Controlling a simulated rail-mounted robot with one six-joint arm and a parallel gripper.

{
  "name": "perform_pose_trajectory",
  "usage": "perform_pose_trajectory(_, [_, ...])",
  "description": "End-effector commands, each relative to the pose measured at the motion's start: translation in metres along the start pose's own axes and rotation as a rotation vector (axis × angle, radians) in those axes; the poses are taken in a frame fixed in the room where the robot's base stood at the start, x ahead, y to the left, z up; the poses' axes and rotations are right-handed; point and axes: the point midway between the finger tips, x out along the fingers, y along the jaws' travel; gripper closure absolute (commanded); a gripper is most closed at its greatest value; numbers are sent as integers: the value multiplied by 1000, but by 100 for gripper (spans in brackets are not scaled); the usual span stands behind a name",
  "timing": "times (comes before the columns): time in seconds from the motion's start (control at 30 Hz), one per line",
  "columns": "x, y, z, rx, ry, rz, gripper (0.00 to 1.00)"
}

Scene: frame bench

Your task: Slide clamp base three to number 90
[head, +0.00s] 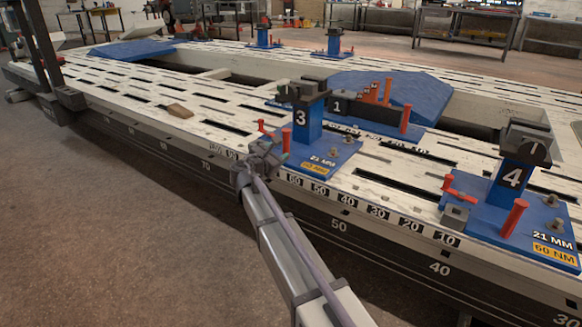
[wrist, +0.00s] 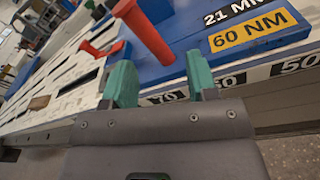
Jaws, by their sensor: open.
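Clamp base three is a blue plate (head: 328,152) with a blue post marked 3 (head: 301,116) and a dark clamp head. It sits on the near edge of the white frame, its front edge beside the 60 and 50 marks. My gripper (head: 264,157) is at the plate's left end. In the wrist view my open gripper (wrist: 161,80) has two teal fingers apart. A red pin (wrist: 146,34) on the blue plate (wrist: 180,30) stands just beyond the gap between them. I cannot tell whether the fingers touch it. The 90 mark (head: 231,154) appears left of my gripper, small.
Clamp base four (head: 512,175) stands to the right on the same edge. Clamp base one (head: 337,107) and a blue panel (head: 410,92) lie behind. A small brown block (head: 180,111) lies on the slotted frame to the left. The near edge left of my gripper looks clear.

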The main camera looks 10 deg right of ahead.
Motion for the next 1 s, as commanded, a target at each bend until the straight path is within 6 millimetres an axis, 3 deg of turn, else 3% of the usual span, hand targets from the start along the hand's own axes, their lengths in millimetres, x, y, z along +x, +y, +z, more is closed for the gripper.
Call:
perform_pose_trajectory(0.03, [2, 18, 18, -158, -48, 56, 47])
perform_pose_trajectory(0.1, [-1, 24, 23, -312, -80, 97, 47])
perform_pose_trajectory(0.2, [-2, 24, 22, -381, -79, 103, 47])
perform_pose_trajectory(0.37, [5, 25, 22, -384, -79, 100, 47])
perform_pose_trajectory(0.8, [95, 35, 27, -380, -78, 97, 47])
perform_pose_trajectory(1.0, [107, 35, 28, -379, -78, 98, 47])
